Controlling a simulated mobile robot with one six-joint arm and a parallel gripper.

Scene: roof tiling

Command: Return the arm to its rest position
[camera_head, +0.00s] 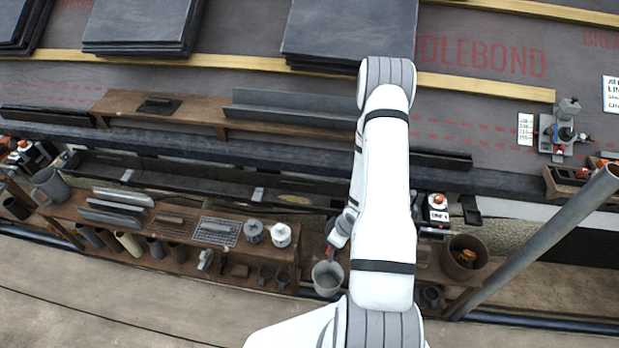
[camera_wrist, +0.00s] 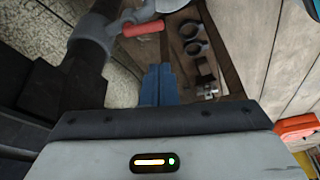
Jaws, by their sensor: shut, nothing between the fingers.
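My white arm (camera_head: 385,190) rises from the bottom of the head view to a bent elbow near the slate stacks. My gripper does not show clearly in the head view; the arm covers much of that area. In the wrist view my gripper (camera_wrist: 158,70) shows as two blue fingers side by side, shut with nothing between them. Beyond the fingertips is a wooden shelf (camera_wrist: 222,50) with dark rings (camera_wrist: 190,32) on it.
Slate stacks (camera_head: 345,30) lie on the roof above a wooden plank shelf (camera_head: 190,112). A brown bucket (camera_head: 464,258) and a slanted grey pole (camera_head: 545,240) stand right of my arm.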

